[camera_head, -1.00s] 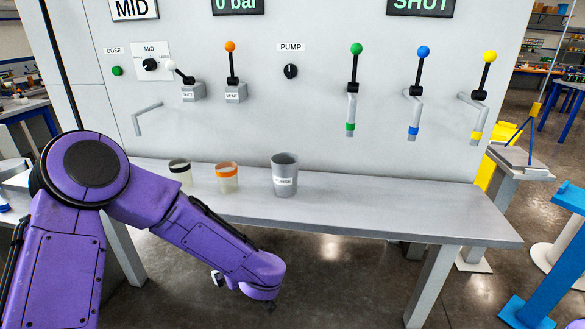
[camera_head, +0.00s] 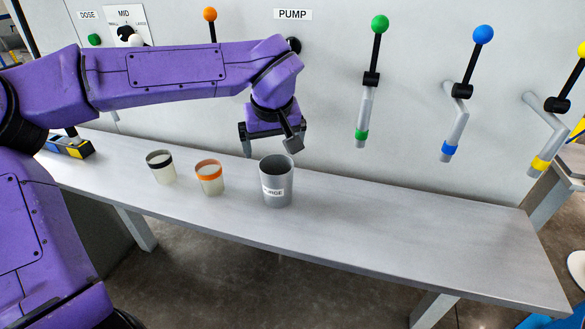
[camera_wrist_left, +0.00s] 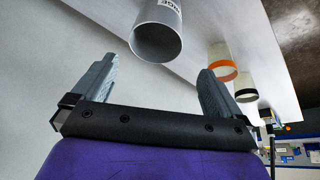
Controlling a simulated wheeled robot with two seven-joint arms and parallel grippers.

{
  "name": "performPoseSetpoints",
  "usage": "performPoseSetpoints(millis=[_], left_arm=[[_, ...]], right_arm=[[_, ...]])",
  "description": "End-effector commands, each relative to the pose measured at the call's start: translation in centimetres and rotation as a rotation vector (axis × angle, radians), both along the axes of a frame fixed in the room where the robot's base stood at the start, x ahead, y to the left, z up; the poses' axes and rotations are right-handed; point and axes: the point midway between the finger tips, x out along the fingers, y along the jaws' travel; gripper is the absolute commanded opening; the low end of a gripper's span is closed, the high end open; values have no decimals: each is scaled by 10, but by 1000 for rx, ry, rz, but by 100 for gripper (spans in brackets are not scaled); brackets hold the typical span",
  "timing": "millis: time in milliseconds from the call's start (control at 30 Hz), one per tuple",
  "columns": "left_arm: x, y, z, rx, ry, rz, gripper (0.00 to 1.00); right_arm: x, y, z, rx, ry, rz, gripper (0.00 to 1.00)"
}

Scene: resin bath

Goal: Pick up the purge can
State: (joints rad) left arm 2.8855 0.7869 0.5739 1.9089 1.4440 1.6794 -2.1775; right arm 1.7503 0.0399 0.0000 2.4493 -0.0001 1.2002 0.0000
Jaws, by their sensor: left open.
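The purge can (camera_head: 277,188) is a grey, open-topped can with a white label, standing upright on the shelf in the head view. In the left wrist view the purge can (camera_wrist_left: 157,38) shows beyond the fingers, between their lines and apart from them. My left gripper (camera_head: 270,150) is open and empty, above and just behind the can's rim, pointing down. Its two spread fingers also show in the left wrist view (camera_wrist_left: 155,80). My right gripper is not in view.
A clear cup with an orange band (camera_head: 209,180) and one with a black band (camera_head: 161,168) stand left of the can. A yellow and blue item (camera_head: 70,148) lies at the shelf's left end. Levers with spouts hang right. The shelf (camera_head: 400,235) is clear right of the can.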

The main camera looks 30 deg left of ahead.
Motion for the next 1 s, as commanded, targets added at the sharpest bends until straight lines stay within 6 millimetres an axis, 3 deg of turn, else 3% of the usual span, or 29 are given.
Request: performPoseSetpoints(millis=[67, 700, 933, 967, 1000], left_arm=[[0, 0, 0, -6, 3, -11, 100], [31, 14, -93, -6, 6, -16, 100], [32, 15, -97, -6, 3, -15, 100], [32, 15, -97, -6, 3, -15, 97], [32, 15, -97, -6, 4, -15, 84]], right_arm=[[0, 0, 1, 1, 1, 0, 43], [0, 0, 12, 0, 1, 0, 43], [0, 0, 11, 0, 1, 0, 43], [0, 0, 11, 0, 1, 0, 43], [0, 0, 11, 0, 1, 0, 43]])
